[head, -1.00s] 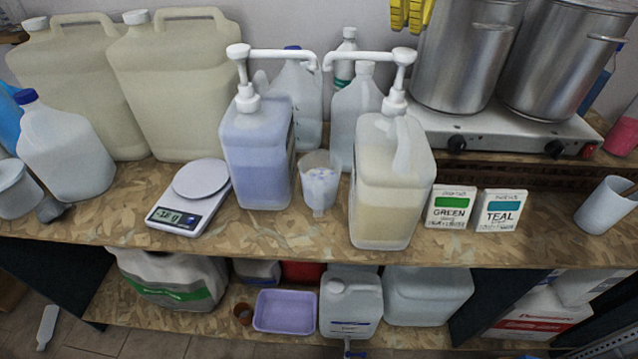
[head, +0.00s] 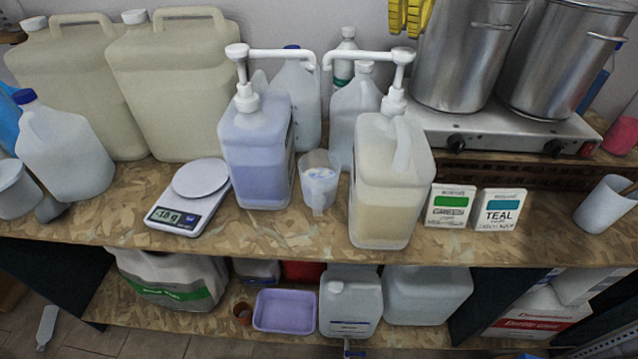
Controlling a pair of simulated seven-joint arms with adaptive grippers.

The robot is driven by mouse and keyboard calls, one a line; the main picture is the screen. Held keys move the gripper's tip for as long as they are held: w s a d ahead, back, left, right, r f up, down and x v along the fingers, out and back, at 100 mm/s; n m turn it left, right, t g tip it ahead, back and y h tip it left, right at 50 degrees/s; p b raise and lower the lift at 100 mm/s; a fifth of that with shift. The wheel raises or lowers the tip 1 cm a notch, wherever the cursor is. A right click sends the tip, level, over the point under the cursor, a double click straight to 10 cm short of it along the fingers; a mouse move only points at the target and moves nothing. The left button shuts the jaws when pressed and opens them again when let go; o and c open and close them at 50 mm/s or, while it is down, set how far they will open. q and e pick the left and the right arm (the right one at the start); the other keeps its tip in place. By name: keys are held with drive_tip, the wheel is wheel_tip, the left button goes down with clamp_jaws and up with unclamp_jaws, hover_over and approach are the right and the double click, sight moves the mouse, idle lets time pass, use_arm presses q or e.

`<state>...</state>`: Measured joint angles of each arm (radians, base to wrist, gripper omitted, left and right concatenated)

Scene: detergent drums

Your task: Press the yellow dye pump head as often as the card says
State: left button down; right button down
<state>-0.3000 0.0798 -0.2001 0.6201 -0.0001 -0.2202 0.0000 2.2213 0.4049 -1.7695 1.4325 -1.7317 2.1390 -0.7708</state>
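The jug of pale yellow liquid (head: 385,205) stands upright on the worktop with a white pump head (head: 402,57) on top. Its spout points left and the head stands raised, with nothing touching it. A second jug of blue-violet liquid (head: 256,165) stands to its left with a like white pump (head: 238,54), spout pointing right. A clear beaker (head: 318,185) stands between them. A card reading GREEN (head: 451,206) and one reading TEAL (head: 500,210) stand right of the yellow jug; their small print is too blurred to read. I cannot make out either gripper.
A kitchen scale (head: 188,205) is left of the blue jug. Large canisters (head: 172,85) and clear bottles stand behind. Steel pots (head: 465,55) sit on a hot plate (head: 500,135) at back right. An empty beaker (head: 603,205) is far right. Worktop between cards and beaker is clear.

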drive_tip(key=shift+f, duration=3.45)
drive_tip(key=shift+r, duration=3.85)
drive_tip(key=shift+r, duration=0.1)
drive_tip(key=shift+r, duration=2.9)
